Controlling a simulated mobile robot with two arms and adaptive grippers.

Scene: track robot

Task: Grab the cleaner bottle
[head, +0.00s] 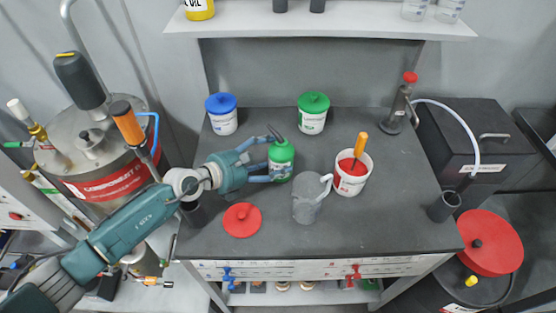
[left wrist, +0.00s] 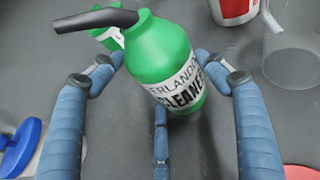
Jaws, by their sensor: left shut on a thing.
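The cleaner bottle (head: 281,160) is green with a white label and a dark bent spout. It stands on the grey workbench (head: 300,235), near its middle. In the left wrist view the bottle (left wrist: 165,50) shows the word CLEANER and leans in the picture. My left gripper (head: 265,162) reaches in from the left with its blue fingers around the bottle. In the left wrist view the left gripper (left wrist: 168,75) has fingers on both sides of the bottle and one below it. My right gripper is not in view.
A grey pitcher (head: 307,203) stands just right of and nearer than the bottle. Beside it is a white tub (head: 349,182) with red contents and an orange-handled tool. Blue-lidded (head: 222,119) and green-lidded (head: 312,120) tubs stand behind. A red lid (head: 242,220) lies in front.

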